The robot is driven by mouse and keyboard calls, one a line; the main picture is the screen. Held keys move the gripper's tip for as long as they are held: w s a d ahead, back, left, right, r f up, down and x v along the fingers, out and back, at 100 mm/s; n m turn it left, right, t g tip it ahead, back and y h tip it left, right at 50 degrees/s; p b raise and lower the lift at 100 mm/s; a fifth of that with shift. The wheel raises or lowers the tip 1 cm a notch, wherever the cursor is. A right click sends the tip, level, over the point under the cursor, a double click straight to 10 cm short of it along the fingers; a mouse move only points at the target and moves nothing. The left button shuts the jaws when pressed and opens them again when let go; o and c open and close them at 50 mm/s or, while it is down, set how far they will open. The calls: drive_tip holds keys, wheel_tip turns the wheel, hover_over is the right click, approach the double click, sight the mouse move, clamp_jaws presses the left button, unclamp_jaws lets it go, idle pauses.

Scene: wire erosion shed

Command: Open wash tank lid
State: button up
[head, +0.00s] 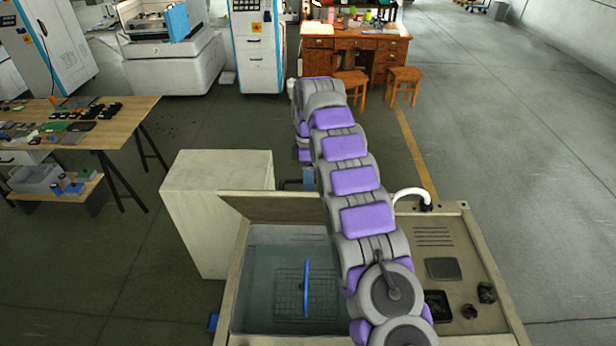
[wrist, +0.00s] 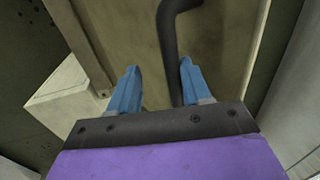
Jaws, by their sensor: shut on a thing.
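The wash tank (head: 232,285) stands in front of me, its left basin uncovered in the head view. Its beige lid (head: 270,206) is raised along the far side of the basin, seen at a shallow angle. In the wrist view my gripper (wrist: 157,70) has two blue fingers around a dark bent handle (wrist: 174,45), with the bar close to the right finger. The handle stands off a beige panel (wrist: 225,45), which seems to be the lid. In the head view my arm hides part of the lid and most of the gripper.
A wire basket with a blue handle (head: 306,288) sits in the basin. A pale cabinet (head: 215,215) stands close behind the tank's left side. A white curved spout (head: 411,193) and small dark items are on the right deck. Open floor lies to the right.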

wheel_tip(320, 180, up, 7)
drive_tip(key=w+p, duration=0.1)
drive_tip(key=p, duration=0.9)
drive_tip(key=shift+w+r+p, duration=0.15)
drive_tip(key=shift+w+p, duration=0.1)
drive_tip(key=shift+p, duration=0.15)
